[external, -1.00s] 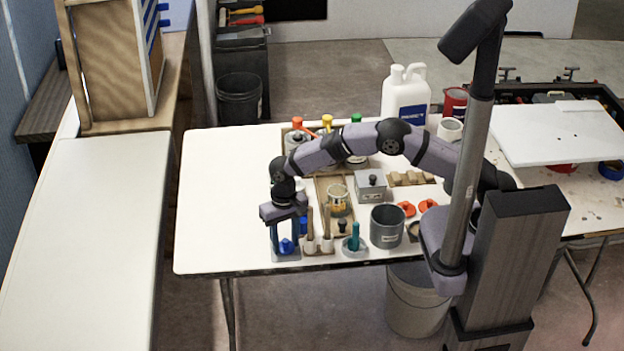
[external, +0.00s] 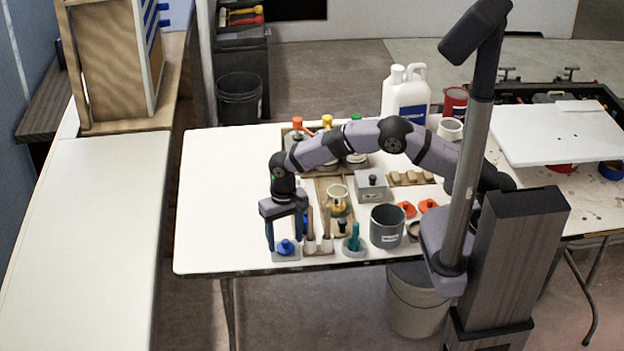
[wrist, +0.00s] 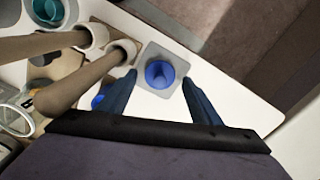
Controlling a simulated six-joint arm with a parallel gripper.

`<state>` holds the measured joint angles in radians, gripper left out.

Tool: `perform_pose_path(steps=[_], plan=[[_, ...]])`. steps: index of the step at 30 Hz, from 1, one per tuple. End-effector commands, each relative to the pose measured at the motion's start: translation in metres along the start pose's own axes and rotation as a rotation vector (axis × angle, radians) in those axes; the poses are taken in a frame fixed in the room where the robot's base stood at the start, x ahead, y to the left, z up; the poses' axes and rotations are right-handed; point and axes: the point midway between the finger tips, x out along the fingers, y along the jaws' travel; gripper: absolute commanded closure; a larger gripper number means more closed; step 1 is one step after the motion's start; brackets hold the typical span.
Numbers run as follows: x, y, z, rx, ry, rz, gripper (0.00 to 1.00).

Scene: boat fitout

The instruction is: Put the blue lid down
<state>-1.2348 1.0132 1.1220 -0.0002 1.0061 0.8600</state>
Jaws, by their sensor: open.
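The blue lid (external: 286,247) rests on a small grey square plate (external: 277,256) near the front edge of the white table. In the wrist view the lid (wrist: 160,74) shows from above, a round blue piece in the middle of the plate (wrist: 149,54). My gripper (external: 285,243) is open, with its fingers apart on either side above the lid. In the wrist view the fingertips (wrist: 158,78) are clear of the lid, and nothing is held between them.
Wooden-handled tools (external: 318,235) stand in a holder just right of the gripper, close to one finger. A teal-handled item (external: 354,240) and a grey cup (external: 387,228) are farther right. The white table (external: 220,210) is clear on the left.

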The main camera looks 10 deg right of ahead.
Motion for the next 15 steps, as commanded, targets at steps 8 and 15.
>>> perform_pose_path(steps=[8, 15], plan=[[-0.047, -0.001, -0.001, 0.0, 0.003, -0.004, 0.42], [-0.086, -0.001, 0.0, 0.0, 0.002, -0.003, 0.42]])
